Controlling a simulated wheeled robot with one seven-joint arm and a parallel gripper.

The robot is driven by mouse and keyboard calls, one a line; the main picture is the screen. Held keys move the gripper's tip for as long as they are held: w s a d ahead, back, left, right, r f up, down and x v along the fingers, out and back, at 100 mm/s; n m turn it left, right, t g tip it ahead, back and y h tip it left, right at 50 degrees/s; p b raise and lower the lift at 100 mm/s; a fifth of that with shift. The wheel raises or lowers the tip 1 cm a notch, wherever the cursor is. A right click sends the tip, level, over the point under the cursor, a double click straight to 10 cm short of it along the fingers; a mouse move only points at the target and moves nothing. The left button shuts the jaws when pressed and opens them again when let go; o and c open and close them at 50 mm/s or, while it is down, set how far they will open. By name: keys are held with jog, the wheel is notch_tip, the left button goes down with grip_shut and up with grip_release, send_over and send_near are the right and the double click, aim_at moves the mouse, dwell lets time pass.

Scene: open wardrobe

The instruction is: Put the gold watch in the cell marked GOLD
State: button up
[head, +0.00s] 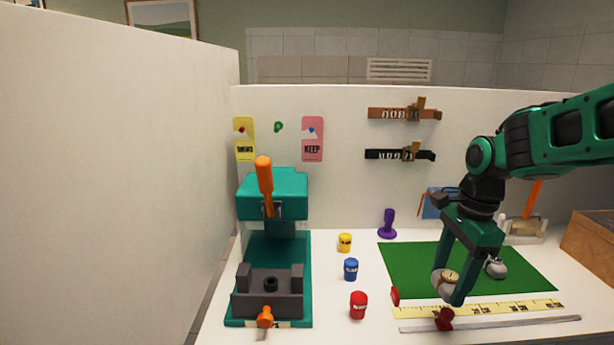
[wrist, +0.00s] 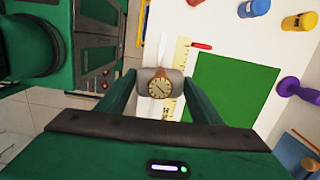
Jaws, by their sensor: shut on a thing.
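My gripper (head: 448,292) is shut on the gold watch (head: 450,277), holding it above the front edge of the green mat in the head view. In the wrist view the gold watch (wrist: 160,88), with a pale gold face and brown strap, sits around a grey cushion between my fingers (wrist: 158,90). A second, silvery watch-like item (head: 495,268) lies on the mat, partly behind my gripper. A dark, divided thing (wrist: 97,58) shows at the left of the wrist view. I cannot read a GOLD mark in either view.
The green mat (head: 410,265) lies on a white bench. A teal press (head: 272,250) stands at the left, with yellow (head: 345,243), blue (head: 351,269) and red (head: 358,304) pots beside it. A yellow ruler (head: 520,306) and metal strip (head: 540,321) lie in front.

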jog(key=w+f+n, duration=0.2)
jog(key=w+n, duration=0.2)
jog(key=w, duration=0.2)
jog(key=w+f+n+g, duration=0.1)
jog(key=w+f+n, duration=0.2)
jog(key=w+n, duration=0.2)
jog(key=w+f+n, duration=0.3)
jog(key=w+n, duration=0.1)
jog(key=w, duration=0.4)
jog(key=shift+w+d+h, duration=0.3)
jog(key=shift+h, duration=0.1)
jog(key=shift+w+f+n, duration=0.4)
jog(key=shift+w+n, duration=0.05)
jog(key=shift+n, duration=0.15)
